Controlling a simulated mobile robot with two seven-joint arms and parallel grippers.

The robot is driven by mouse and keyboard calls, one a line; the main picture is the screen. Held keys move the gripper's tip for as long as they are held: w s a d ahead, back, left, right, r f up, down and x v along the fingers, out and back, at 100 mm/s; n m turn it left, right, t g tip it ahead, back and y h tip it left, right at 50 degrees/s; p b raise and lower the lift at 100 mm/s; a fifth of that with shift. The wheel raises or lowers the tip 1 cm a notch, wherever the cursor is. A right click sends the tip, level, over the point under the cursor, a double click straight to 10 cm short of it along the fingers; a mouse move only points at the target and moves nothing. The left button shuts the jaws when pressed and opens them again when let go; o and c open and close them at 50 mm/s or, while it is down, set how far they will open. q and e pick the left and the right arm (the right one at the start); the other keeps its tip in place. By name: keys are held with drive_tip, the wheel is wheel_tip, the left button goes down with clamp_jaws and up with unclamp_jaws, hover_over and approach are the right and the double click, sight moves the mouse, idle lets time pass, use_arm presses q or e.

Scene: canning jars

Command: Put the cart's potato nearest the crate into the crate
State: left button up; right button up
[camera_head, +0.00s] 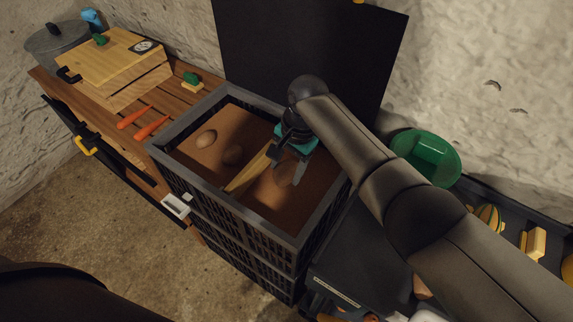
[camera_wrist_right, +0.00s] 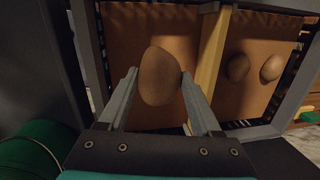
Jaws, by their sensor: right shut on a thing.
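The dark crate (camera_head: 298,241) has a brown inside and a wooden divider (camera_head: 248,171). My right gripper (camera_head: 288,168) points down into the part right of the divider. It is shut on a brown potato (camera_head: 283,176), which also shows between the fingers in the right wrist view (camera_wrist_right: 160,77). Whether this potato touches the crate floor I cannot tell. Two other potatoes (camera_head: 206,138) (camera_head: 233,155) lie in the part left of the divider. My left gripper is not in view.
The dark cart (camera_head: 355,251) stands right of the crate, partly hidden by my right arm. A green bowl (camera_head: 425,156) and several food items are to the right. A wooden bench with carrots (camera_head: 152,128) and a wooden box (camera_head: 112,68) stands left. A black panel rises behind.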

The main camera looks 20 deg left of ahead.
drive_tip(key=shift+f+b, duration=1.85)
drive_tip(key=shift+f, duration=1.05)
drive_tip(key=shift+f+b, duration=1.35)
drive_tip(key=shift+f, duration=0.45)
drive_tip(key=shift+a+f+b, duration=0.2)
drive_tip(key=shift+f+b, duration=0.5)
drive_tip(key=shift+f, duration=0.1)
drive_tip(key=o, duration=0.9)
drive_tip(key=shift+s, duration=0.1)
